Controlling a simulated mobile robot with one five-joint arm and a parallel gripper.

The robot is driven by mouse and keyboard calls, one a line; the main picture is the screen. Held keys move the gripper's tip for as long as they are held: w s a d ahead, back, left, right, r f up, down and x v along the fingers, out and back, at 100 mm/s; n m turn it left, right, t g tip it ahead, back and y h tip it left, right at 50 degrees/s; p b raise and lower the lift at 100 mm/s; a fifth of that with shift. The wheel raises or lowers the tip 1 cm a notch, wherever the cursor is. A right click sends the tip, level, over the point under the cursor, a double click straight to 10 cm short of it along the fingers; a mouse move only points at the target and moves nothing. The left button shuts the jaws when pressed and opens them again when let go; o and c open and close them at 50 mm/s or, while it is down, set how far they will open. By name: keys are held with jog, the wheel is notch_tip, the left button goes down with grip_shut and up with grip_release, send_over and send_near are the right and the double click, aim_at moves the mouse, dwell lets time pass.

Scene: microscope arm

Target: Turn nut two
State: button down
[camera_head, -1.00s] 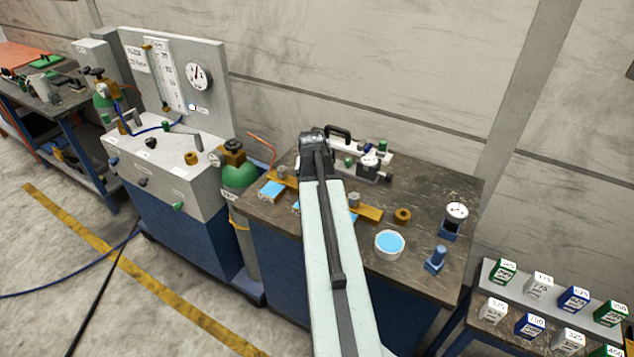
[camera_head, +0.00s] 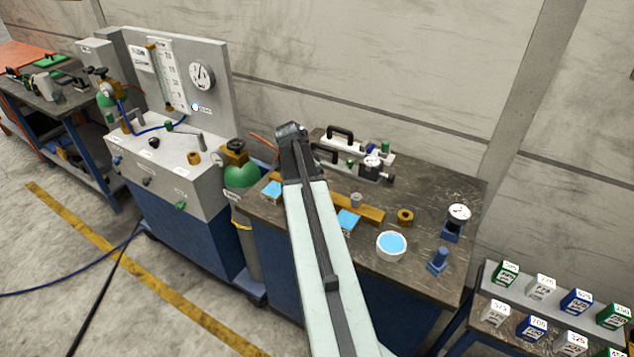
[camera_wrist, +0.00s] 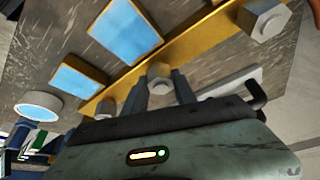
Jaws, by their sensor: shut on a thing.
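A brass bar (camera_head: 370,213) lies on the dark worktable, with grey hex nuts along it. In the wrist view the bar (camera_wrist: 190,40) runs diagonally, with one nut (camera_wrist: 268,20) at the upper right and another (camera_wrist: 106,107) at the lower left. My gripper (camera_wrist: 159,76) is shut on the middle nut (camera_wrist: 160,84), one finger on each side, and the fingers partly hide it. In the head view my arm hides the gripper and middle nut; the right-hand nut (camera_head: 356,199) shows beside the arm.
Blue-faced plates (camera_wrist: 125,32) lie beside the bar. A block with black handles (camera_head: 341,133) is behind, and a green cylinder (camera_head: 240,175) stands left of the table.

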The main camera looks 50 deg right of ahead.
jog(key=shift+w+m, duration=0.1)
jog(key=shift+m, duration=0.5)
jog(key=c, duration=1)
grip_release()
jog(key=p+v, duration=0.7)
jog(key=shift+w+r, duration=0.2)
jog(key=shift+r, duration=0.2)
jog(key=shift+a, duration=0.15)
